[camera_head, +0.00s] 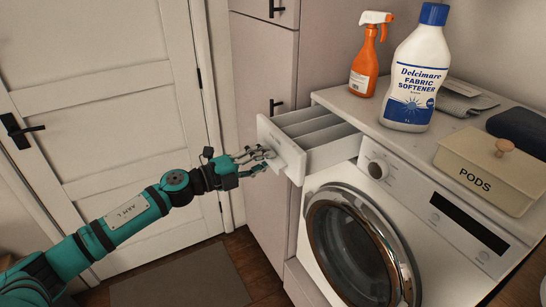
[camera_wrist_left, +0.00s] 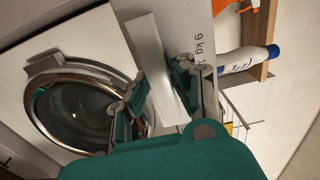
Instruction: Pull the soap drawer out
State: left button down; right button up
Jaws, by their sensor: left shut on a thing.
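The white soap drawer (camera_head: 323,133) stands out from the upper left of the washing machine (camera_head: 440,215), and its open compartments show from above. My left gripper (camera_head: 265,158) is at the drawer's front panel, with its fingers shut on the drawer's handle. In the left wrist view the gripper (camera_wrist_left: 158,88) has its fingers on either side of a pale bar on the drawer front (camera_wrist_left: 188,35). The exact finger contact is partly hidden. My right gripper is in neither view.
A fabric softener bottle (camera_head: 418,75), an orange spray bottle (camera_head: 367,62) and a PODS box (camera_head: 490,170) stand on the machine top. The round washer door (camera_head: 355,250) is below the drawer. A white door (camera_head: 110,90) is at the left, with a dark mat (camera_head: 180,280) on the floor.

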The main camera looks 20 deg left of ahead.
pick_arm(q)
jog(key=shift+s+a+f, duration=0.2)
jog(key=shift+s+f, duration=0.2)
jog(key=shift+s, duration=0.1)
jog(key=shift+w+d, duration=0.1)
jog(key=shift+w, duration=0.05)
jog(key=c, duration=1.2)
grip_release()
jog(key=shift+c, duration=0.2)
jog(key=shift+o, duration=0.2)
jog(key=shift+w, duration=0.15)
jog(key=shift+r, duration=0.15)
jog(key=v, duration=1.2)
